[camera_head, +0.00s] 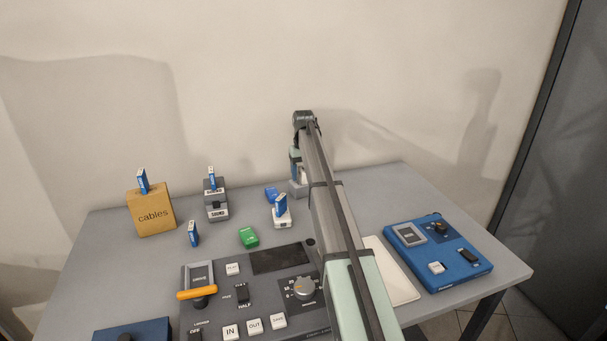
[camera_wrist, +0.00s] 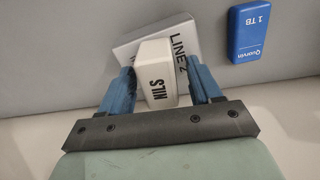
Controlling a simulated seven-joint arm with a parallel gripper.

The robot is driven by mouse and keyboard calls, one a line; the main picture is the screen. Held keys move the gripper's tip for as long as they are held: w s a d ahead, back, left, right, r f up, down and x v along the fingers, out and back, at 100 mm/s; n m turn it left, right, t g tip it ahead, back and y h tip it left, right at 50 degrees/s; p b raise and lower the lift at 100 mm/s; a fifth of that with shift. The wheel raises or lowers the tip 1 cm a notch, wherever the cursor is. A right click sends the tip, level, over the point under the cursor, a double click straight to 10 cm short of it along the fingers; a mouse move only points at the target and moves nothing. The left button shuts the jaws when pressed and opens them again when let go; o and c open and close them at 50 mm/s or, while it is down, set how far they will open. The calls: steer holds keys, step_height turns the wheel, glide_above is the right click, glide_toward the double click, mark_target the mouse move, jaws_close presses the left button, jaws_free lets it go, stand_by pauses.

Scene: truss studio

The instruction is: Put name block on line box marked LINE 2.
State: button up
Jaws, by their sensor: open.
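The white name block (camera_wrist: 157,88), lettered NILS, is between my gripper's two blue fingers in the wrist view. My gripper (camera_wrist: 161,70) is open, with a finger beside each side of the block. The line box marked LINE 2 (camera_wrist: 182,46) lies directly behind the block in that view, and the block covers part of its top. The block appears to rest on the box, but the contact is hidden. In the head view the grey line box (camera_head: 298,189) is at the back of the table, with my gripper above it, partly hidden by my arm.
A blue 1 TB drive (camera_wrist: 249,32) lies close beside the line box. Left of it stand a white box with a blue drive (camera_head: 282,217), a grey SOUND box (camera_head: 216,208) and a cables box (camera_head: 153,214). A control panel (camera_head: 250,300) fills the front.

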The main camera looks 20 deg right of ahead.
step_height(320, 180, up, 12)
stand_by(0.5)
stand_by(0.3)
